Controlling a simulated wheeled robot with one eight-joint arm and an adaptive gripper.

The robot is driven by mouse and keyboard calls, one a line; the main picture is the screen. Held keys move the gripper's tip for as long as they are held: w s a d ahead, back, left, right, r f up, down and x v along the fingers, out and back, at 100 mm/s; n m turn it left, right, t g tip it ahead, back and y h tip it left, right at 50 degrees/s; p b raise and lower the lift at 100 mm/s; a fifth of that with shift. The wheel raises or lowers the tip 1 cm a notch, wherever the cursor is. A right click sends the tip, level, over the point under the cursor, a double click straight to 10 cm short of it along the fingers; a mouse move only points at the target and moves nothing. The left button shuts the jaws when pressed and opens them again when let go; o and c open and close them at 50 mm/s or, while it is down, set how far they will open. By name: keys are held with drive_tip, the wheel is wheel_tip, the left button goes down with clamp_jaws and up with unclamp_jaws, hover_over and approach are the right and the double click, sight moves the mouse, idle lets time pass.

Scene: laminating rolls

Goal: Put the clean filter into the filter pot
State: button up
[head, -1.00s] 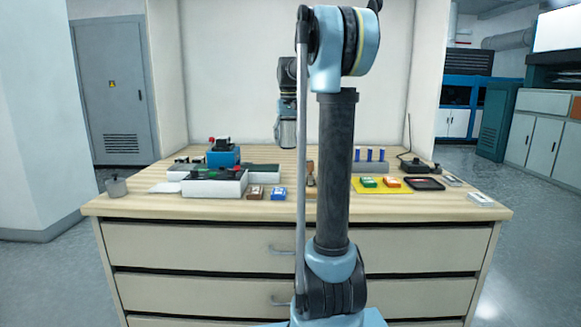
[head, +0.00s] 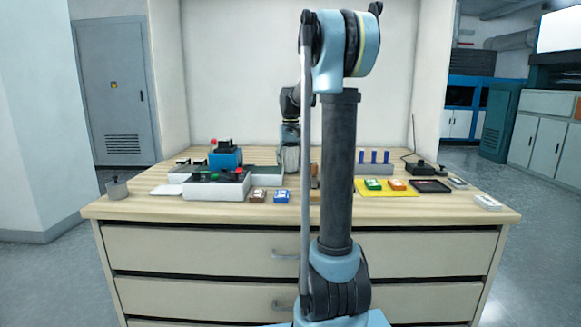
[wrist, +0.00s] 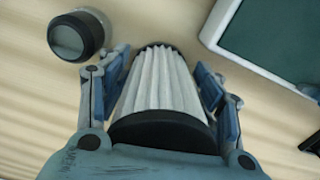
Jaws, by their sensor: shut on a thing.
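The clean filter (wrist: 160,85) is a white pleated cylinder with black end caps. In the wrist view it lies between the two blue-grey fingers of my gripper (wrist: 162,88), which is shut on it. In the head view my gripper (head: 289,158) hangs low over the middle of the table, partly behind my arm; the filter is not clear there. A dark round vessel with a grey top (wrist: 76,36) stands apart from the filter at upper left in the wrist view. I cannot tell whether it is the filter pot. A small grey pot (head: 117,189) stands at the table's left edge.
A white-rimmed tray with a green floor (wrist: 275,35) is at upper right in the wrist view. White trays (head: 215,190) and a blue box (head: 225,157) stand left of my gripper. A yellow mat (head: 387,188) and a black tray (head: 431,186) lie at right.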

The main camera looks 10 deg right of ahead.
drive_tip(key=shift+f, duration=0.25)
drive_tip(key=o, duration=0.9)
drive_tip(key=shift+o, duration=0.2)
